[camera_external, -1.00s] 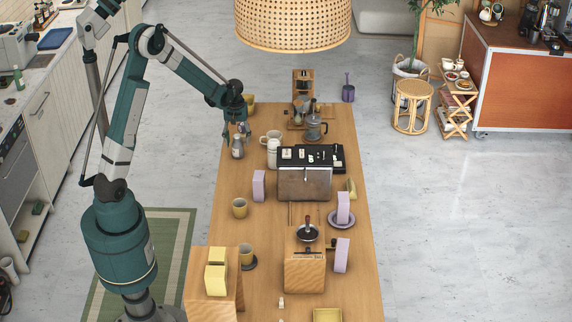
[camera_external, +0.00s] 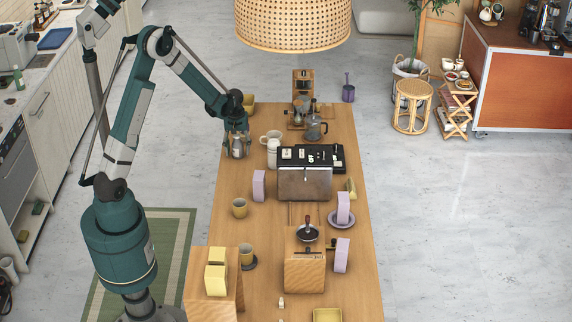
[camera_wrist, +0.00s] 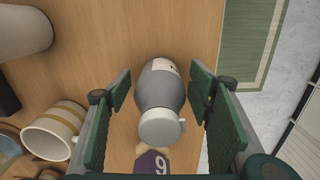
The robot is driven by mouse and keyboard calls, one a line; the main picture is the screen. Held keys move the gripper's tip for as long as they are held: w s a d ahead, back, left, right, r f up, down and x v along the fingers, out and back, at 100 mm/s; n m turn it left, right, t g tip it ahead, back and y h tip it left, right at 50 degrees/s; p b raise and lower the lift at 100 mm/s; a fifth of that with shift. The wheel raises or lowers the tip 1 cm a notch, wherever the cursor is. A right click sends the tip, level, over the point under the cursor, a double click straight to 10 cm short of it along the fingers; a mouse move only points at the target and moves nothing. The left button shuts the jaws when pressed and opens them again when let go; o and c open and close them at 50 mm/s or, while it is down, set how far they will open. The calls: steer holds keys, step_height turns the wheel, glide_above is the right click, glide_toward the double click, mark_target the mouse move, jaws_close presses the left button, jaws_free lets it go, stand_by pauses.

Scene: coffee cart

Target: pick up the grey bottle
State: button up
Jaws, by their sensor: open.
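The grey bottle (camera_wrist: 158,92) stands on the wooden table between the two fingers of my gripper (camera_wrist: 160,95) in the wrist view. It has a pale round cap (camera_wrist: 161,127) and a whitish label. In the external view the bottle (camera_external: 237,149) is at the table's left side, partly covered by my gripper (camera_external: 237,150), whose fingers reach down on both sides of it. My gripper is open. A gap shows between each finger and the bottle in the wrist view.
A white canister (camera_external: 272,154) and the black-topped box (camera_external: 318,158) stand right of the bottle. The wooden table (camera_external: 225,185) is bare just in front of it.

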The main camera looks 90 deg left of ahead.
mark_target(237, 135)
stand_by(0.4)
steer(key=c, duration=1.1)
steer(key=shift+r, duration=0.2)
steer(key=shift+c, duration=0.2)
steer(key=shift+r, duration=4.85)
